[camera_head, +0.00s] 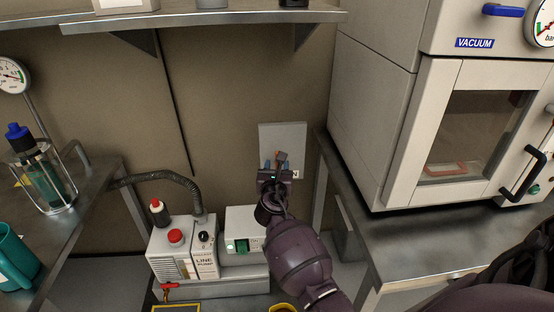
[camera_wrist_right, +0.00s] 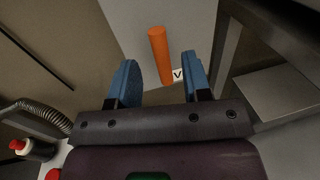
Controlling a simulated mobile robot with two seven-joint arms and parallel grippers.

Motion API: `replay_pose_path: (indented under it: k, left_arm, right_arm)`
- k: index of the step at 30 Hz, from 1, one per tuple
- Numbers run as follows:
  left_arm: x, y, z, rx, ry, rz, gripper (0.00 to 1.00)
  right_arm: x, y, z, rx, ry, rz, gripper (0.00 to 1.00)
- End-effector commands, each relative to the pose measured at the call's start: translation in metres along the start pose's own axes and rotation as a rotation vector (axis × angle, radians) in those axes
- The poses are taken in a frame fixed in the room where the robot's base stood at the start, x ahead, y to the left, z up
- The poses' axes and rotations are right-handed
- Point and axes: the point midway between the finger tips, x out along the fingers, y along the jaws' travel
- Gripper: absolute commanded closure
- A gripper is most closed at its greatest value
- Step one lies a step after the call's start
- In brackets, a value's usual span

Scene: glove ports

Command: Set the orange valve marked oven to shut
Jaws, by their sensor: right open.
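The orange valve handle (camera_wrist_right: 160,55) shows in the right wrist view as a straight orange bar, slightly tilted, in front of a grey wall plate. The same grey plate (camera_head: 284,136) is on the back wall in the head view, where my gripper mostly hides the handle. A small white label (camera_wrist_right: 178,75) beside the handle is partly covered, so its full word cannot be read. My right gripper (camera_wrist_right: 164,80) is open, its two blue fingers on either side of the handle's near end in the picture. I cannot tell whether they touch it. My left gripper is not in view.
A line pump (camera_head: 183,250) with a red knob and grey hose stands low at left. A white box (camera_head: 242,222) is beside it. A vacuum oven (camera_head: 450,120) stands on the right bench. A metal shelf (camera_head: 200,18) crosses above.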

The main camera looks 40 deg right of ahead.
Motion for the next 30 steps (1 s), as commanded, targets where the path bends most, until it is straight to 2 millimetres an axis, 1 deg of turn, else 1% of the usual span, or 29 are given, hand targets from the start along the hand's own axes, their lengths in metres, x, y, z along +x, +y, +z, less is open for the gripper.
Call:
replay_pose_path:
  k: [1,3,9,15,22,23,30]
  left_arm:
    - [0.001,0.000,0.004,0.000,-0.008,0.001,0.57]
    - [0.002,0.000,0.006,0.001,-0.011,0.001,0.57]
    - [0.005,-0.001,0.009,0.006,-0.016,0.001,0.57]
    - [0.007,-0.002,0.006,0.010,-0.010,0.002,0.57]
    - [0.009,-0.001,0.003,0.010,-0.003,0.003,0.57]
    - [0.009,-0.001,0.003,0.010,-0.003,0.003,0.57]
    - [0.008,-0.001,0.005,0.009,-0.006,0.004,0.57]
  right_arm:
    - [0.009,0.000,-0.004,-0.003,0.002,0.000,0.56]
    - [0.020,0.000,-0.004,-0.004,0.002,0.000,0.56]
    - [0.043,0.000,-0.003,-0.003,0.002,0.000,0.56]
    - [0.051,0.000,-0.001,0.000,0.001,0.001,0.56]
    - [0.052,0.000,0.000,0.001,0.000,0.001,0.56]
    - [0.052,0.000,0.000,0.001,0.000,0.000,0.57]
    - [0.051,0.000,0.000,0.001,0.000,0.000,0.94]
